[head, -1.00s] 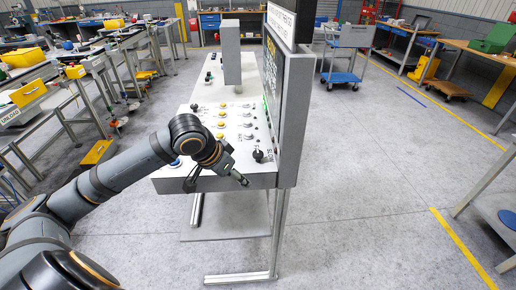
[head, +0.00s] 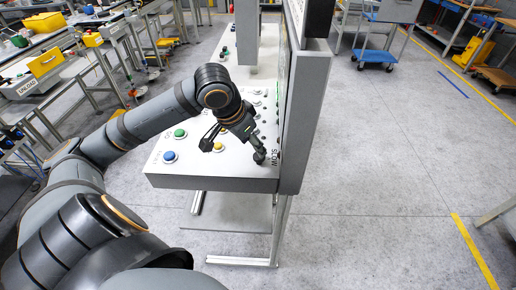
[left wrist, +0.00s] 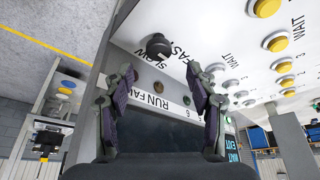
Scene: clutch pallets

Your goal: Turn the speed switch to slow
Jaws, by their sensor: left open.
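The black speed switch (left wrist: 158,46) is a round knob on the white panel (left wrist: 215,25). In the left wrist view it sits between the printed words SLOW, on its left, and FAST, on its right. I cannot tell clearly which word it points to. My left gripper (left wrist: 163,72) is open, and the knob shows beyond the gap between its fingertips, with nothing held. In the head view the gripper (head: 233,150) is over the console's near right part, one finger close to the word SLOW. There the finger and knob are hard to separate. My right gripper is not in view.
Blue (head: 169,157) and green (head: 180,133) buttons sit on the console's left part. A tall grey upright board (head: 307,120) stands along its right edge, close to the gripper. Yellow WAIT buttons (left wrist: 277,42) and a dark screen (left wrist: 160,138) show in the wrist view. Open floor lies right.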

